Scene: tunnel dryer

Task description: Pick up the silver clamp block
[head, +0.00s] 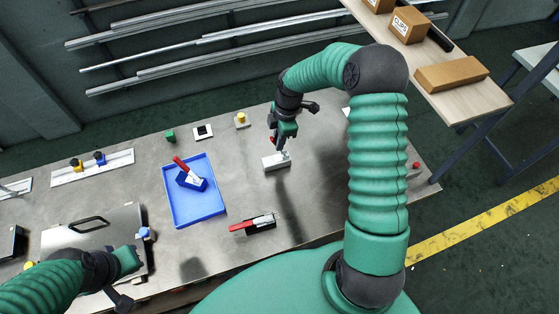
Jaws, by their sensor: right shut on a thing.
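The silver clamp block (270,164) is a small pale block on the grey table, right of the blue tray. My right gripper (284,153) comes down over it from above and is shut on its upper part. The gripper hides some of the block's top, and a bit of red shows beside the fingers. I cannot tell whether the block still touches the table. My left gripper (124,300) is low at the left, near the table's front edge and away from the block. Its fingers are too small and dark to tell if they are open.
A blue tray (208,215) holds a small blue bin with a red-handled item. A black block with a red handle (253,225) lies in front of the silver block. Small green, white and yellow pieces sit behind. Cardboard boxes (450,74) rest on a wooden shelf at upper right.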

